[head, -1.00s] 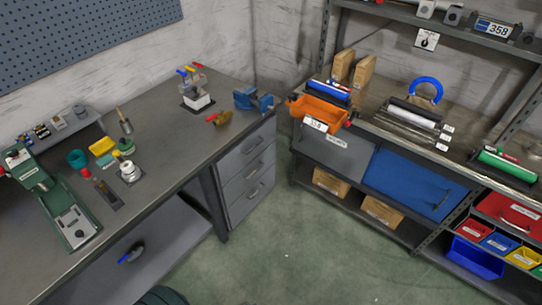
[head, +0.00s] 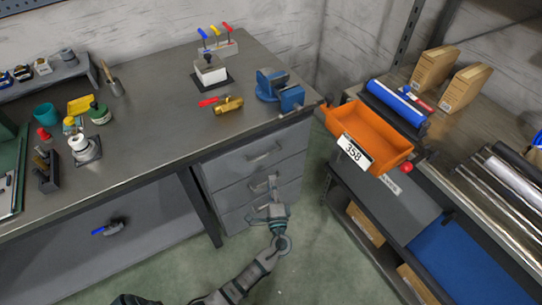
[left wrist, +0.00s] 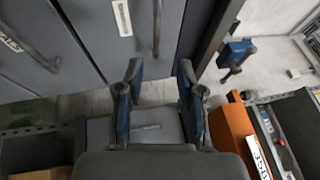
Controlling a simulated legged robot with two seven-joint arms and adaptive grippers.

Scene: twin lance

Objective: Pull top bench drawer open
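The bench has a stack of grey drawers, all shut in the head view. The top drawer (head: 228,168) is just under the bench top, with a bar handle (head: 265,153). My left gripper (head: 271,182) is in front of the stack, overlapping the lower drawers in the picture. In the left wrist view the left gripper (left wrist: 158,75) is open, with nothing between its blue-padded fingers. The top drawer's handle (left wrist: 157,32) lies ahead of the fingers, apart from them. Another drawer's handle (left wrist: 32,42) is to the left. My right gripper is not in view.
A blue vise (head: 279,90) stands on the bench corner above the drawers. An orange bin (head: 375,130) labelled 358 juts from the shelf unit (head: 400,205) at right. The floor (head: 312,240) between bench and shelf is clear. A brass valve (head: 228,105) lies on the bench.

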